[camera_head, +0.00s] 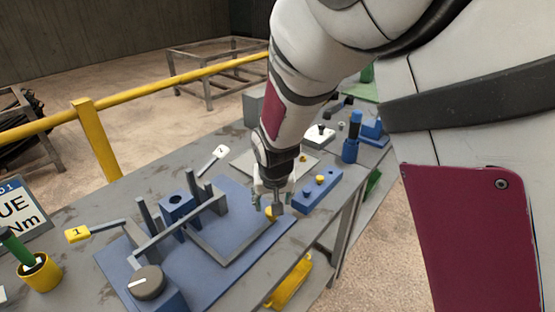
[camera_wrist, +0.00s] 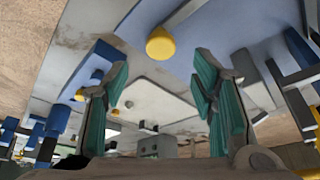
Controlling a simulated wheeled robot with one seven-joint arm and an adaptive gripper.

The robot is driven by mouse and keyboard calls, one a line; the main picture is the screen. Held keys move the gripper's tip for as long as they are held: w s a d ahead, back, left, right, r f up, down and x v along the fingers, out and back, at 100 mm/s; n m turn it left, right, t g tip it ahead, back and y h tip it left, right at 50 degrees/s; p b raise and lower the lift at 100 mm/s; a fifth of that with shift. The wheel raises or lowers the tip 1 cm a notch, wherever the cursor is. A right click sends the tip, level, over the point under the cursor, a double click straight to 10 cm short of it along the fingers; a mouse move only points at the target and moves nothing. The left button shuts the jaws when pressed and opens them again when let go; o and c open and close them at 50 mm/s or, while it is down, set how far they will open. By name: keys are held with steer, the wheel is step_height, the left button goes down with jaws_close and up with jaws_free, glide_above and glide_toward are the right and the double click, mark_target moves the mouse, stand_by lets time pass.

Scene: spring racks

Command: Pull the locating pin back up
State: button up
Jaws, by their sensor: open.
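A round yellow knob (camera_head: 270,212), which looks like the head of the locating pin, is at the right corner of the grey frame (camera_head: 213,250) on the blue plate (camera_head: 115,266). The yellow knob (camera_wrist: 160,45) also shows in the wrist view, beyond the fingertips and roughly centred between them. My gripper (camera_head: 268,204) points down right at the knob and partly hides it in the head view. In the wrist view my gripper (camera_wrist: 160,68) has its green-padded fingers spread with nothing between them. I cannot tell how far down the pin sits.
A blue block with yellow knobs (camera_head: 318,190) lies just right of my gripper. Levers tagged 1 (camera_head: 78,234) and 2 (camera_head: 218,153), upright posts and a grey dial (camera_head: 147,282) stand to the left. A blue bottle-like object (camera_head: 352,138) stands behind. The table's front edge is close.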

steer(key=x, duration=0.7)
steer(key=shift+f, duration=0.1)
steer(key=shift+c, duration=0.2)
